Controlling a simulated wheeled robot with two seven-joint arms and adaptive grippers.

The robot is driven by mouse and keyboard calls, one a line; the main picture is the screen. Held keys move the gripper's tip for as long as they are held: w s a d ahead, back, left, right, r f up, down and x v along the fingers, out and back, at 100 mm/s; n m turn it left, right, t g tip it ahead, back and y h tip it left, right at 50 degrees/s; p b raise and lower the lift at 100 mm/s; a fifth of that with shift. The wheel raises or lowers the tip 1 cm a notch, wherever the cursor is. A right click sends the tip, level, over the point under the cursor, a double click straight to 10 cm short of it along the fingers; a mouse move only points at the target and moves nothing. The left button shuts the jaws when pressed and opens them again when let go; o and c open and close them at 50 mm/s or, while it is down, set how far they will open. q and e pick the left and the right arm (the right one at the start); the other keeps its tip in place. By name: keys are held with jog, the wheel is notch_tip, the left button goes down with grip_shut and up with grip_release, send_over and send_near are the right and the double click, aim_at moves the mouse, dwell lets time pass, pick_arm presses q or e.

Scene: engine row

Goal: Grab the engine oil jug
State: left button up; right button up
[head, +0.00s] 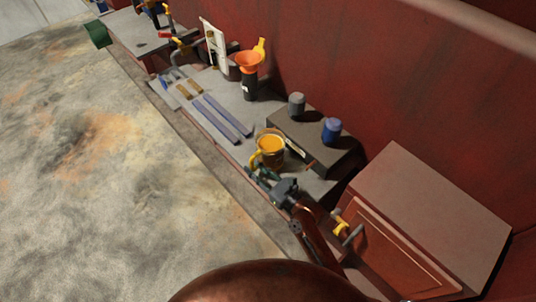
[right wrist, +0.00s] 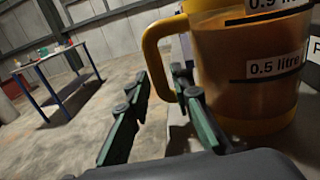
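The engine oil jug (head: 271,146) is a clear measuring jug with amber contents and a yellow handle. It stands upright on the grey bench ledge. In the right wrist view the jug (right wrist: 250,75) fills the upper right, with litre marks on its side and its handle toward the left. My right gripper (head: 259,173) is just in front of the jug, at its handle side. In the right wrist view its green fingers (right wrist: 162,78) are apart, with the lower handle between their tips. I cannot tell whether they touch it. My left gripper is not in view.
A dark box (head: 305,140) with a grey cap and a blue cap stands behind the jug. An orange funnel (head: 248,62) on a dark bottle and long flat bars (head: 215,117) lie farther along the ledge. A red cabinet (head: 425,220) is at right. Open floor (head: 110,190) is at left.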

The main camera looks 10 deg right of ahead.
jog(key=shift+w+a, duration=0.4)
jog(key=shift+w, duration=0.05)
grip_shut()
dwell(0.5)
jog(key=shift+r, duration=0.2)
